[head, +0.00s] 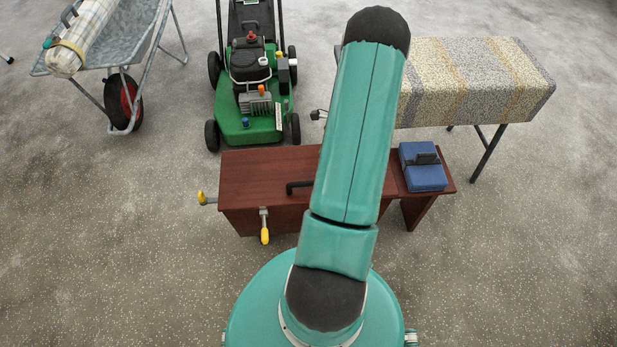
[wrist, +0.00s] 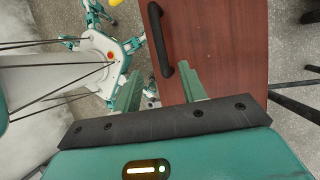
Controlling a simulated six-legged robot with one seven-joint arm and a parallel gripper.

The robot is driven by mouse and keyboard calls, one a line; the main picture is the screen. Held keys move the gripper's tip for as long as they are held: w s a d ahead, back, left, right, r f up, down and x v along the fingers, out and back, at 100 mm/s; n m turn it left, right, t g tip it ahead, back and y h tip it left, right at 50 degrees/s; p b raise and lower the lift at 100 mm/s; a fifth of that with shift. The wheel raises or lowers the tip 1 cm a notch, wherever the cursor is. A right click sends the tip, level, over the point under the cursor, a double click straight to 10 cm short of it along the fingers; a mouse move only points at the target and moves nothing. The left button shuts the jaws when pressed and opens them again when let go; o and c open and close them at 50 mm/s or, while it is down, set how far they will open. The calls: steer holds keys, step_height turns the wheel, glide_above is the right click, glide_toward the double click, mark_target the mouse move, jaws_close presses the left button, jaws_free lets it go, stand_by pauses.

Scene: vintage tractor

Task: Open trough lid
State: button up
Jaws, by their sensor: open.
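The trough is a reddish-brown wooden box with a flat lid (head: 265,175), in front of my body in the head view. The lid lies flat and closed. It has a black bar handle (head: 298,186), partly beside my arm in that view. In the wrist view the lid (wrist: 222,40) fills the upper middle, and the black handle (wrist: 160,40) runs along its left edge. My gripper (wrist: 160,88) is open and empty, with its green fingers pointing toward the lid near the handle's lower end. I cannot tell the gap to the handle. My arm hides part of the lid in the head view.
Yellow-tipped taps (head: 264,228) stick out of the trough's front and left side. A blue case (head: 423,167) sits on the shelf at the right. A green mower (head: 250,95), wheelbarrow (head: 105,50) and cloth-covered table (head: 480,80) stand behind. Floor at left front is clear.

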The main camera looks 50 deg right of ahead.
steer(key=x, duration=1.2)
jaws_close()
